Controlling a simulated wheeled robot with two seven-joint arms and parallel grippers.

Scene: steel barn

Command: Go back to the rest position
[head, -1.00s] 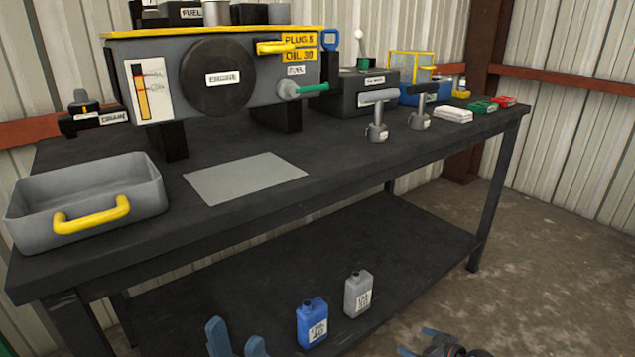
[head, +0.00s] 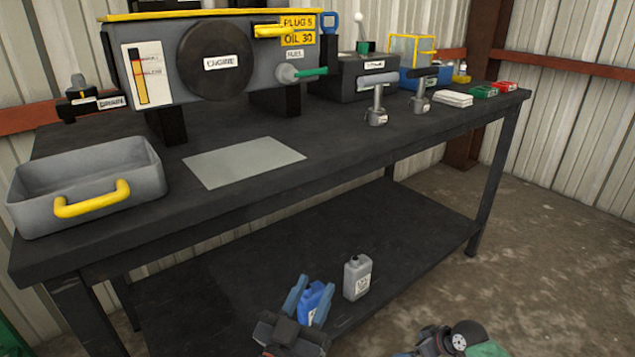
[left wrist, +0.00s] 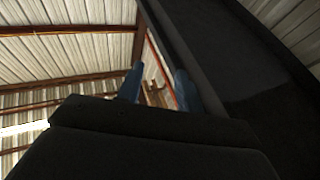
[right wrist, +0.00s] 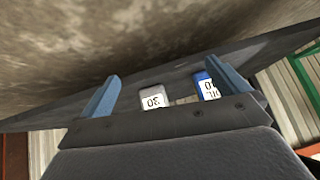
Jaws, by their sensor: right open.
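My left gripper (head: 313,285) is low at the front of the bench, its two blue fingers pointing up and apart. A blue bottle (head: 312,298) on the lower shelf shows behind and between them, partly hidden. In the left wrist view the fingers (left wrist: 160,70) stand apart with nothing between them. My right gripper is mostly cut off at the bottom edge of the head view, where its wrist shows. In the right wrist view its fingers (right wrist: 162,72) are wide apart and empty, with a grey bottle (right wrist: 153,98) and the blue bottle (right wrist: 206,85) beyond.
The dark workbench (head: 330,165) holds a grey tray (head: 140,160) with a yellow handle, a grey sheet (head: 243,161) and an engine box (head: 150,55). The grey bottle (head: 357,277) stands on the lower shelf (head: 400,225). Open floor (head: 560,270) lies to the right.

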